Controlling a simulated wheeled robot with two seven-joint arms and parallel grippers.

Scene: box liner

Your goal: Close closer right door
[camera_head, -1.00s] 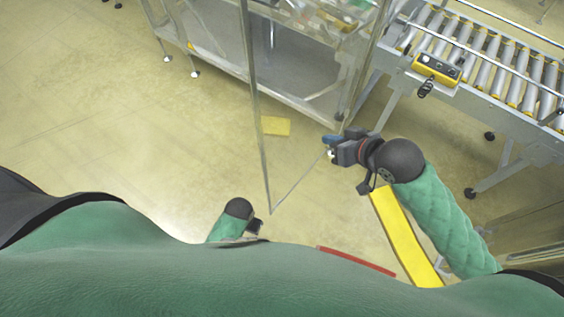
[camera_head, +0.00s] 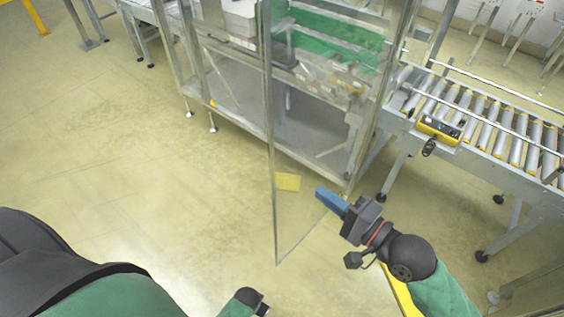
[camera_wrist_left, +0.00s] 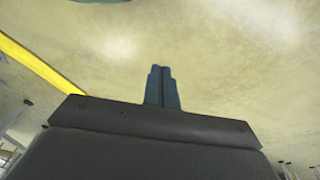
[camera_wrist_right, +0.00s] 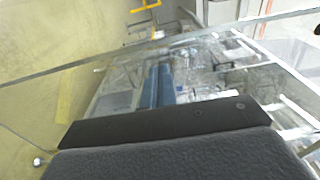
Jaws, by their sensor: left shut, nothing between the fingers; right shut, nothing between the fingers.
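The closer right door is a clear panel with a thin metal frame (camera_head: 270,130). It stands swung out from the machine (camera_head: 318,135), with its lower free corner over the open floor. My right gripper (camera_head: 327,197) has blue fingers and is shut and empty, close to the door's lower part; whether it touches cannot be told. In the right wrist view the shut fingers (camera_wrist_right: 156,85) overlap the clear panel, and a metal frame bar (camera_wrist_right: 100,67) crosses behind them. My left gripper shows shut and empty in the left wrist view (camera_wrist_left: 162,88), over bare floor.
A roller conveyor (camera_head: 480,125) with a yellow control box (camera_head: 438,128) stands right of the machine. A yellow floor patch (camera_head: 288,182) lies behind the door, and a yellow strip (camera_head: 400,290) lies under my right arm. The floor at left is clear.

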